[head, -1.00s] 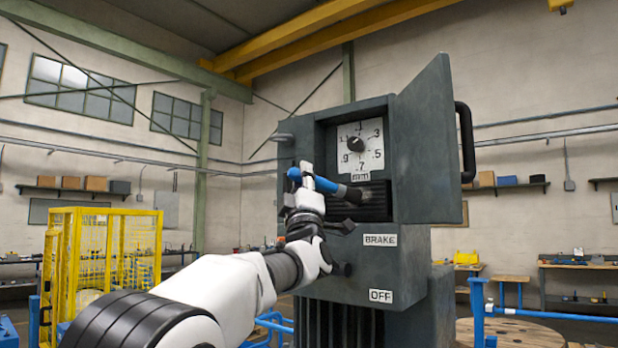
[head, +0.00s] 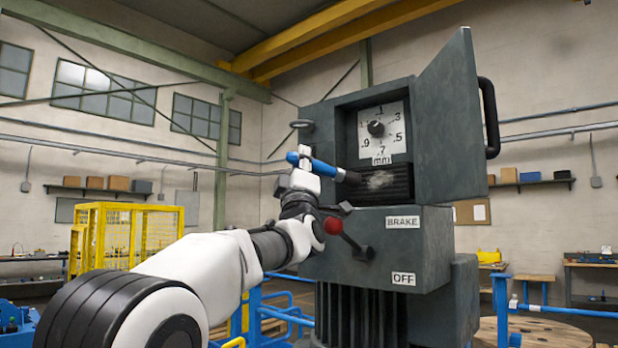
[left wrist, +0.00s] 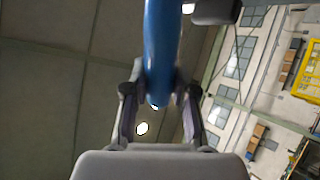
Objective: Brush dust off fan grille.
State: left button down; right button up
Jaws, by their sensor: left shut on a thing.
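The fan grille (head: 398,184) is a dark slatted panel in the open grey cabinet, below the dial. A pale smear of dust (head: 379,181) shows on its left and middle slats. My left gripper (head: 304,168) is shut on a brush (head: 322,167) with a blue handle and a dark head. The brush head points right, at the grille's left edge; I cannot tell whether it touches. In the left wrist view the blue handle (left wrist: 160,50) stands between the two fingers; the brush head is not clear there. My right gripper is not in view.
The cabinet door (head: 448,125) stands open at the right of the grille. The dial (head: 382,130) is above the grille. A yellow cage (head: 125,235) stands at the left.

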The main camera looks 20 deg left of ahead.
pick_arm(q)
jog(key=shift+s+a+f+b, duration=0.1)
jog(key=shift+s+a+b, duration=0.1)
jog(key=shift+s+b, duration=0.25)
jog(key=shift+s+a+f+b, duration=0.1)
jog(key=shift+s+a+b, duration=0.05)
jog(key=shift+s+b, duration=0.3)
jog(key=shift+s+r, duration=0.15)
jog(key=shift+s, duration=0.15)
jog(key=shift+r, duration=0.1)
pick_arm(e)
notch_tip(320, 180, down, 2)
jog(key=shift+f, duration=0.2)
pick_arm(q)
jog(key=shift+a, duration=0.1)
jog(key=s+b, duration=0.1)
jog(key=s+a+b, duration=0.1)
jog(key=shift+s, duration=0.35)
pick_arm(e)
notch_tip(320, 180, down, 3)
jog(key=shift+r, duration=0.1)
